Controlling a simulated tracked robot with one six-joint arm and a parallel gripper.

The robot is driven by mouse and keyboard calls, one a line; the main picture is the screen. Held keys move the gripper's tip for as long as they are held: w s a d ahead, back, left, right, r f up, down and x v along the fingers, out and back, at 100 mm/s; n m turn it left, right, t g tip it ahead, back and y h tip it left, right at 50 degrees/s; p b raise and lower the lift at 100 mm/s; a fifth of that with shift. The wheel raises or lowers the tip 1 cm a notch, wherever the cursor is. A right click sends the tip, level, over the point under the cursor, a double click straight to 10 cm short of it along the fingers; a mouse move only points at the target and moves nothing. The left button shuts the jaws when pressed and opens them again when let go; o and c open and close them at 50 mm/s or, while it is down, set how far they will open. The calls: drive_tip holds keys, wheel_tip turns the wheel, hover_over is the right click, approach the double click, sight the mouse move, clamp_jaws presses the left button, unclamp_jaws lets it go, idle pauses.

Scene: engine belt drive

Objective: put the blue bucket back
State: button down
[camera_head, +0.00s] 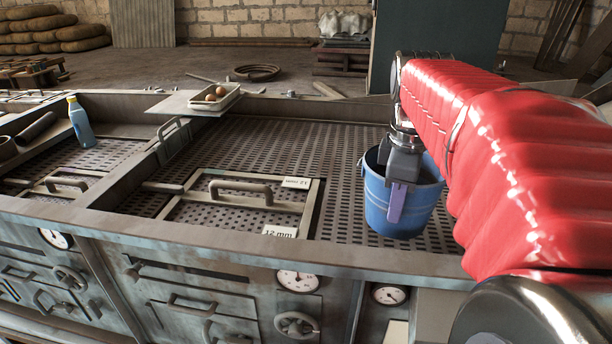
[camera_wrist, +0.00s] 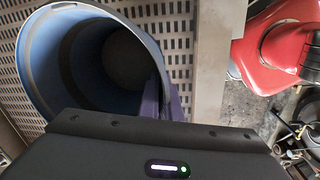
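The blue bucket (camera_head: 379,205) is upright and open-topped over the perforated metal deck, right of centre in the head view. I cannot tell whether its base touches the deck. In the wrist view its open mouth and empty-looking inside fill the upper left (camera_wrist: 68,62). My gripper (camera_head: 397,200) points down at the bucket's near rim. One purple finger lies against the outside of the wall. In the wrist view the purple fingers (camera_wrist: 160,98) sit close together at the rim and seem shut on the wall. The inner finger is mostly hidden.
A framed hatch with a handle (camera_head: 240,190) lies left of the bucket. A tray with eggs (camera_head: 215,97) is on the back ledge, and a blue bottle (camera_head: 80,122) stands at left. A raised metal edge (camera_head: 330,257) runs along the front. The deck behind the hatch is clear.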

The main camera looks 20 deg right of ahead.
sight(390, 237)
drive_tip(key=shift+f, duration=0.15)
drive_tip(key=shift+f, duration=1.75)
drive_tip(key=shift+f, duration=0.15)
drive_tip(key=c, duration=2)
unclamp_jaws()
drive_tip(key=r, duration=0.8)
drive_tip(key=s+a+r, duration=0.1)
drive_tip(key=r, duration=0.3)
drive_tip(key=shift+r, duration=0.1)
drive_tip(key=shift+s+a, duration=0.1)
drive_tip(key=shift+s, duration=0.05)
